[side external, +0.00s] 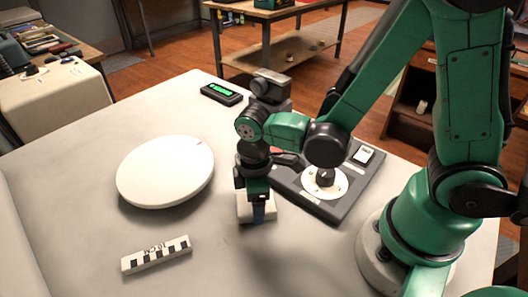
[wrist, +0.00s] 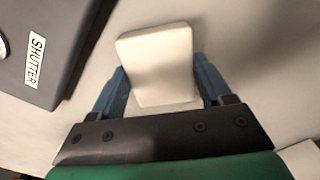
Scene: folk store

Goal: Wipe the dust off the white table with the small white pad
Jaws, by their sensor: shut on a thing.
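The small white pad (wrist: 158,62) is between the blue fingers of my gripper (wrist: 163,85) in the wrist view. In the side view my gripper (side external: 258,210) points down and is shut on the pad (side external: 243,211), low at the table surface. I cannot tell whether the pad touches the table. The white table (side external: 215,262) fills most of the side view, with faint greyish areas. I cannot tell dust from shading there.
A round white disc (side external: 165,172) lies left of my gripper. A dark panel (side external: 345,200) with a dial stands close on the right. A black-and-white scale bar (side external: 156,255) lies at the front left, and a black device with a green display (side external: 221,93) at the back.

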